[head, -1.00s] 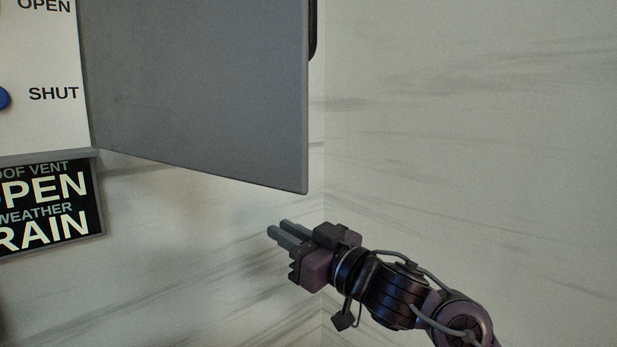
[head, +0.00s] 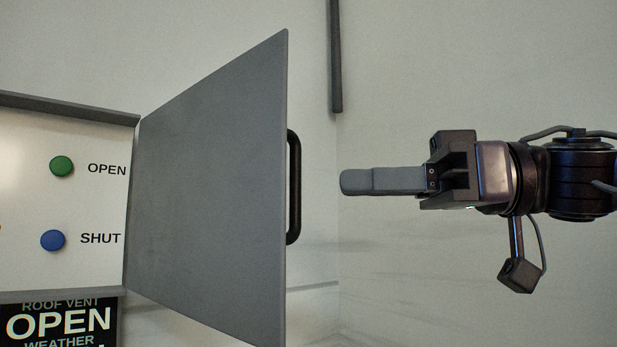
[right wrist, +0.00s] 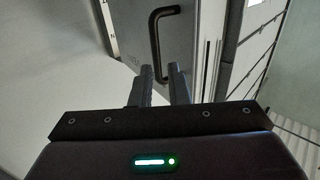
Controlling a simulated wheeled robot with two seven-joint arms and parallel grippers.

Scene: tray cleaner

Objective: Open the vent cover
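The vent cover (head: 210,190) is a grey hinged panel. It stands swung out from the right side of the white button panel (head: 25,210), with the buttons uncovered. Its black bar handle (head: 294,187) is on the cover's outer side near the free edge, and it also shows in the right wrist view (right wrist: 155,45). My right gripper (head: 345,182) is to the right of the handle, apart from it and pointing left. Its fingers (right wrist: 160,75) have an empty gap between them, with the handle beyond their tips. My left gripper is out of view.
A green button (head: 61,166) is labelled OPEN and a blue button (head: 52,240) SHUT. A black sign (head: 60,322) below reads ROOF VENT OPEN, WEATHER. A dark vertical bar (head: 335,60) is on the wall behind. Free space surrounds my right gripper.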

